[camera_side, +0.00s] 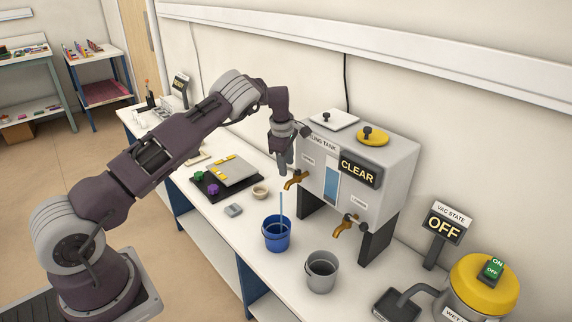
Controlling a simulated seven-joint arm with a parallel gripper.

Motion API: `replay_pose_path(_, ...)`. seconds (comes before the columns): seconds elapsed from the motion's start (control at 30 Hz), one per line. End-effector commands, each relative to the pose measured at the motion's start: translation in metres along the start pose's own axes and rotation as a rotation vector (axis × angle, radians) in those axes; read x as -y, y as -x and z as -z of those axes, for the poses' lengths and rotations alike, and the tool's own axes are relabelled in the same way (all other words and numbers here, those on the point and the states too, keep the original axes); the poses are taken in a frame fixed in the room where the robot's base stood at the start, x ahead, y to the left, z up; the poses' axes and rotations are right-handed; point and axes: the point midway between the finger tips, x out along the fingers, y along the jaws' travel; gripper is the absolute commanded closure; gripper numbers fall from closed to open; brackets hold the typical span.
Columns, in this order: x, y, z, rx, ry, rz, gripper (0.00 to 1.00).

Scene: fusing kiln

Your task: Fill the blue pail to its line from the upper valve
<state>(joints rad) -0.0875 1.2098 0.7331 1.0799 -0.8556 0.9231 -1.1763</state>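The blue pail (276,236) stands upright on the white bench under the upper valve (297,180), a brass tap on the grey tank (390,152). A thin pale blue stream (281,206) runs from this tap down into the pail. The pail's line and its level inside are too small to make out. My gripper (284,166) points down just above and left of the upper valve, close to the tank's front. Whether it touches the valve, and whether its fingers are apart, I cannot tell. The lower valve (345,225) shows no stream.
A grey pail (321,271) stands right of the blue one, below the lower valve. A sign on the tank (358,170) reads CLEAR. A yellow-topped vacuum (484,282) with an OFF sign (443,227) is at the right. A small bowl (260,191) and grey block (233,210) lie left.

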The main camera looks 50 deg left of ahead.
Motion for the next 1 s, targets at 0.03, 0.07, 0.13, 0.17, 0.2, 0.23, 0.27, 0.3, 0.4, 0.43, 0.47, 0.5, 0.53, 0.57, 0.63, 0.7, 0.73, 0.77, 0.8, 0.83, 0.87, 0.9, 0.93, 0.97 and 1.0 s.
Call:
replay_pose_path(0.03, -0.001, 0.009, -0.001, 0.002, 0.001, -0.003, 0.6)
replay_pose_path(0.07, -0.001, 0.015, 0.0, 0.002, 0.001, -0.004, 0.6)
replay_pose_path(0.13, -0.002, 0.031, 0.0, 0.001, 0.001, -0.005, 0.6)
replay_pose_path(0.17, -0.001, 0.037, 0.0, 0.0, 0.001, -0.004, 0.6)
replay_pose_path(0.2, -0.001, 0.045, 0.001, 0.0, 0.002, -0.004, 0.6)
replay_pose_path(0.23, -0.001, 0.05, 0.001, 0.0, 0.002, -0.004, 0.6)
replay_pose_path(0.27, -0.001, 0.054, 0.001, -0.001, 0.002, -0.004, 0.6)
replay_pose_path(0.3, -0.001, 0.059, 0.001, -0.001, 0.002, -0.003, 0.6)
replay_pose_path(0.4, 0.0, 0.065, 0.001, -0.002, 0.002, -0.002, 0.6)
replay_pose_path(0.43, 0.0, 0.066, 0.001, -0.002, 0.002, -0.002, 0.6)
replay_pose_path(0.47, 0.0, 0.066, 0.001, -0.002, 0.002, -0.002, 0.6)
replay_pose_path(0.5, 0.0, 0.066, 0.001, -0.002, 0.002, -0.001, 0.6)
replay_pose_path(0.53, 0.0, 0.066, 0.001, -0.002, 0.002, -0.001, 0.6)
replay_pose_path(0.57, 0.0, 0.066, 0.001, -0.002, 0.001, -0.001, 0.6)
replay_pose_path(0.63, 0.0, 0.066, 0.001, -0.002, 0.001, -0.001, 0.6)
replay_pose_path(0.7, 0.0, 0.066, 0.001, -0.002, 0.001, -0.001, 0.6)
replay_pose_path(0.73, 0.0, 0.066, 0.001, -0.002, 0.001, -0.001, 0.6)
replay_pose_path(0.77, 0.0, 0.066, 0.001, -0.002, 0.001, -0.001, 0.6)
replay_pose_path(0.8, 0.0, 0.066, 0.001, -0.002, 0.001, -0.001, 0.6)
replay_pose_path(0.83, 0.0, 0.066, 0.001, -0.002, 0.001, -0.001, 0.6)
replay_pose_path(0.87, 0.0, 0.066, 0.001, -0.002, 0.001, -0.001, 0.6)
replay_pose_path(0.9, 0.0, 0.066, 0.001, -0.002, 0.001, -0.001, 0.6)
replay_pose_path(0.93, 0.0, 0.066, 0.001, -0.002, 0.001, -0.001, 0.6)
replay_pose_path(0.97, 0.0, 0.066, 0.001, -0.002, 0.001, -0.001, 0.6)
replay_pose_path(1.0, 0.0, 0.066, 0.001, -0.002, 0.001, -0.001, 0.6)
